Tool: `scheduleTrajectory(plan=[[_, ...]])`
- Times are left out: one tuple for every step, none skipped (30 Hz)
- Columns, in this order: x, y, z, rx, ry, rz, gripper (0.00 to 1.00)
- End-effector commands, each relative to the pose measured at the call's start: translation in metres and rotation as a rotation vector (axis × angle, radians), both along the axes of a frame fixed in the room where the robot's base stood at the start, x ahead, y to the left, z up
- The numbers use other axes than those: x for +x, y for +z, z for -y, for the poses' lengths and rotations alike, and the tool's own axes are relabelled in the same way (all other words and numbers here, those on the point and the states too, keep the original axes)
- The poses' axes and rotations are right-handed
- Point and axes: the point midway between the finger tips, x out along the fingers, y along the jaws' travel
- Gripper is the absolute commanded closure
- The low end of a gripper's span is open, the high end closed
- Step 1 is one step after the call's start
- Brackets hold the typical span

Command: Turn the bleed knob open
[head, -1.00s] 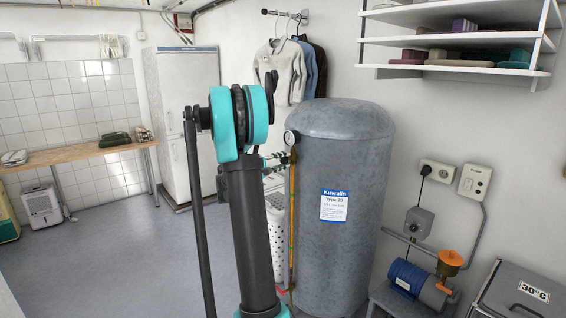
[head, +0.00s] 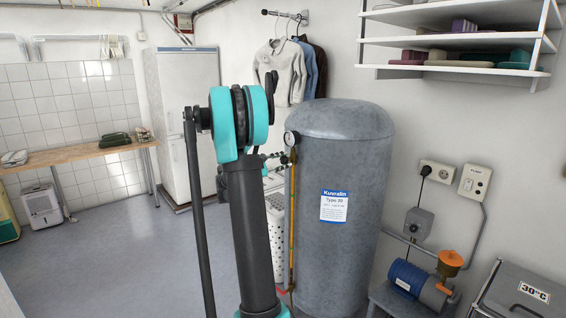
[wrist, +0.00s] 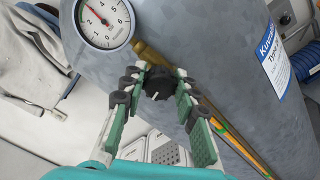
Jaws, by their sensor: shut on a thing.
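The bleed knob (wrist: 157,84) is a small dark round knob with a white pointer line, seen in the wrist view. My gripper (wrist: 160,77) is shut on it, with one finger at each side. The white line points down and slightly left in that view. A yellow-brown pipe (wrist: 152,54) runs beside the knob along the grey tank (wrist: 218,62). In the head view the tank (head: 343,180) stands right of my arm, with the pipe (head: 292,225) down its left side. My arm hides the knob there.
A round pressure gauge (wrist: 105,22) sits close to the fingers, its red needle at the upper left. It also shows on the tank in the head view (head: 290,138). A blue pump (head: 408,278) stands right of the tank. Open floor lies to the left.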

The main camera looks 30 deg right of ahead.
Motion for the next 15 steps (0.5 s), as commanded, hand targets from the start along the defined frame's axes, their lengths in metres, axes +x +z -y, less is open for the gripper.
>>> scheduleTrajectory(plan=[[0.0003, -0.0009, -0.0008, 0.002, 0.001, -0.004, 0.99], [0.0003, -0.0009, -0.0007, 0.001, 0.001, -0.007, 0.99], [0.0003, -0.0009, -0.0008, 0.001, 0.001, -0.009, 0.99], [0.0003, -0.0009, -0.0008, 0.001, 0.001, -0.01, 0.99], [0.0003, -0.0009, -0.0008, 0.001, 0.001, -0.011, 0.99], [0.0003, -0.0009, -0.0008, 0.001, 0.001, -0.012, 0.99], [0.0003, -0.0009, -0.0008, 0.001, 0.001, -0.012, 0.99], [0.0003, -0.0009, -0.0008, 0.001, 0.001, -0.012, 0.99], [0.0003, -0.0009, -0.0008, 0.001, 0.001, -0.011, 0.99], [0.0003, -0.0009, -0.0008, 0.001, 0.001, -0.011, 0.99], [0.0002, -0.001, -0.0008, 0.001, 0.001, -0.011, 0.99], [0.0002, -0.001, -0.0008, 0.001, 0.001, -0.011, 0.99], [0.0003, -0.0011, -0.0008, 0.002, 0.002, -0.011, 0.99], [0.0003, -0.0011, -0.0008, 0.002, 0.002, -0.011, 0.99], [0.0002, -0.001, -0.0008, 0.001, 0.001, -0.011, 0.66]])
